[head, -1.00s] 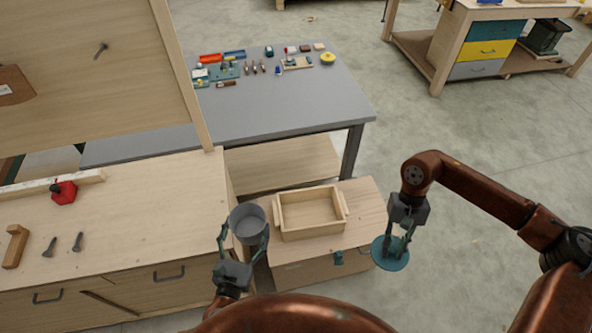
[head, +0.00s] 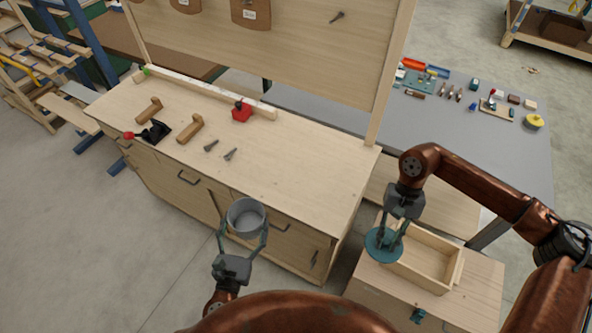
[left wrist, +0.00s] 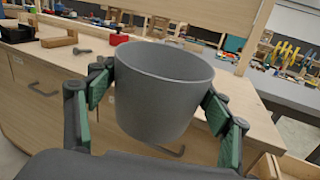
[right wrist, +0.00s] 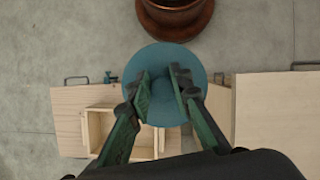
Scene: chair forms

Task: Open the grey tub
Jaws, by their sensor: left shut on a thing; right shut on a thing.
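The grey tub (head: 246,226) is an open-topped round pot with no lid on it. My left gripper (head: 246,238) is shut around its sides and holds it upright in front of the wooden workbench. In the left wrist view the tub (left wrist: 160,95) sits between both fingers, its rim clear. A round teal lid (head: 376,250) is held by my right gripper (head: 390,238), well to the right of the tub. In the right wrist view the fingers close on the middle of the lid (right wrist: 165,60); its grip point is hidden by the fingertips.
A wooden workbench (head: 260,165) holds clamps, wooden blocks and a red object. An open wooden tray (head: 432,262) sits on a low wooden chest (head: 385,290) beneath my right gripper. A grey table (head: 450,130) with small tools stands behind.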

